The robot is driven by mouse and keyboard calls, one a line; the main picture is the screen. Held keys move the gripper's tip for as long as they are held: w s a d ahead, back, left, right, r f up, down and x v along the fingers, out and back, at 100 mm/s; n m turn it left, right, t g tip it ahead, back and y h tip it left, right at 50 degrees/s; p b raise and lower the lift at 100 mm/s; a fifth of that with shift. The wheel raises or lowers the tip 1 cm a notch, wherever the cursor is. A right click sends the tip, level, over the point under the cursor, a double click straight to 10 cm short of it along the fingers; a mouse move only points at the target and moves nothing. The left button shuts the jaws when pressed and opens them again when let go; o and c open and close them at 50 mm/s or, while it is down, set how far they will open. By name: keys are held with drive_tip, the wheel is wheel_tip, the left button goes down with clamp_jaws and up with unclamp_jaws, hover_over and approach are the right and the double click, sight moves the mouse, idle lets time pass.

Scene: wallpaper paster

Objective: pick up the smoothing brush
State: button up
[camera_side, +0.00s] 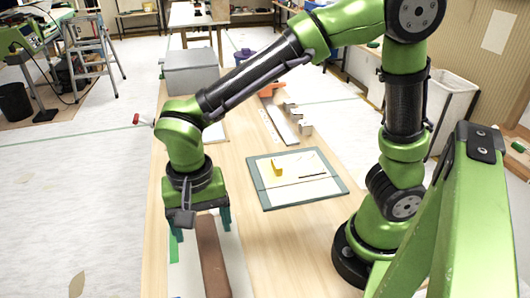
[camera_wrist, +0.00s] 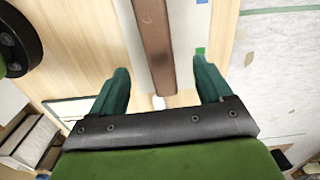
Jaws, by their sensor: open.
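A long brown bar, which I take to be the smoothing brush (camera_side: 211,262), lies on a pale strip of paper (camera_side: 238,270) at the front of the table. It also shows in the wrist view (camera_wrist: 153,42), running up out of the top edge. My gripper (camera_side: 200,226) is open and empty, pointing down over the bar's far end. In the wrist view, the two green fingers (camera_wrist: 162,70) stand apart, one on each side of the bar's line. How high they are above it I cannot tell. A small white piece (camera_wrist: 159,102) shows at the bar's end.
A green-edged cutting board (camera_side: 262,193) with a small yellow item (camera_side: 277,168) lies right of my gripper. A grey box (camera_side: 190,72) stands at the table's far end. A green patch (camera_side: 173,250) lies left of the bar. Bare wood is free between paper and board.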

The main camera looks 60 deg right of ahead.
sight(209, 251)
wheel_tip(209, 251, down, 6)
drive_tip(key=shift+f, duration=0.2)
drive_tip(key=f, duration=0.5)
drive_tip(key=shift+d+f, duration=0.1)
drive_tip(key=shift+d, duration=0.15)
drive_tip(key=c, duration=1.2)
drive_tip(key=shift+c, duration=0.2)
